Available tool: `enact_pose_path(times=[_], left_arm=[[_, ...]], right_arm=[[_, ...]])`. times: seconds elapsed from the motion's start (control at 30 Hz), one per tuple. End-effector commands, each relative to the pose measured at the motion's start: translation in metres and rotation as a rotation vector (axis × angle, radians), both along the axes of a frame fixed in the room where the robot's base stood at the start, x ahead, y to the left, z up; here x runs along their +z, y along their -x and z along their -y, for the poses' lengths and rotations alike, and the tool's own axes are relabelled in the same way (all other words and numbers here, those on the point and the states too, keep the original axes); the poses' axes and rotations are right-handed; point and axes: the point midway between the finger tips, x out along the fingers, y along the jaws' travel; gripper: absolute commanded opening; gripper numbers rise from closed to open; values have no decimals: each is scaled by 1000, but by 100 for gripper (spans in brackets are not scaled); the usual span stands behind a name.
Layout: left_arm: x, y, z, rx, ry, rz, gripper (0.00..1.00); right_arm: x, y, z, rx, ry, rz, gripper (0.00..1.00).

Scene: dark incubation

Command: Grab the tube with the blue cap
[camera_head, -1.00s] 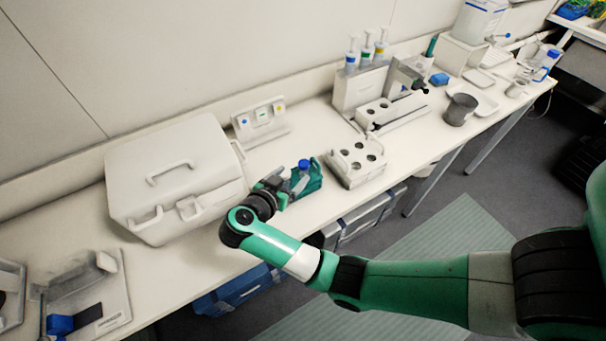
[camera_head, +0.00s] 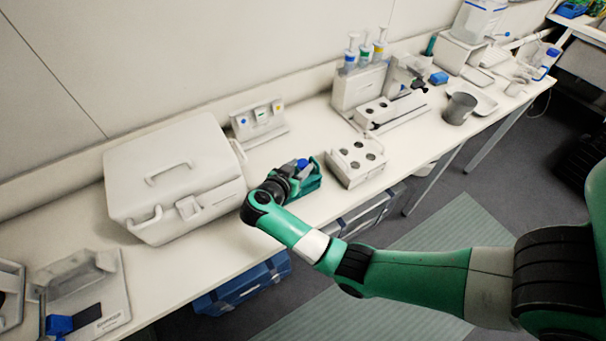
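The tube with the blue cap (camera_head: 302,163) is in the green rack (camera_head: 312,184) on the bench, just right of the white box. Its body is mostly hidden by my gripper and the rack. My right gripper (camera_head: 297,173) is at the rack, its end right at the blue cap. The fingers are too small and covered to tell whether they are open or shut on the tube. My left gripper is not in view.
A closed white box (camera_head: 175,180) stands close on the left. A white rack with round holes (camera_head: 357,161) stands just right. A small stand with coloured marks (camera_head: 259,121) is behind. Pipettes (camera_head: 365,54) stand farther back. The front bench strip is clear.

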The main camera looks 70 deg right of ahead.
Motion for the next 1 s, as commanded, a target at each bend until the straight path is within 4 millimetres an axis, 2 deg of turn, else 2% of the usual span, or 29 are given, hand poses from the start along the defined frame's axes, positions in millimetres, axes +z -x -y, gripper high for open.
enact_pose_path(times=[0.03, 0.23, 0.73, 0.87, 1.0], left_arm=[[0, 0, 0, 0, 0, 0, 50], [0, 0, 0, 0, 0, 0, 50], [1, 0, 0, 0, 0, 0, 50], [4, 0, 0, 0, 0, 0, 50], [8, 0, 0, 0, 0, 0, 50]], right_arm=[[0, 0, 0, 0, 0, 0, 37], [0, 0, 0, 0, 0, 0, 1], [4, 0, 0, -1, 1, 2, 0], [24, -1, 0, -1, 2, 6, 0], [57, -1, 0, -2, 2, 8, 0]])
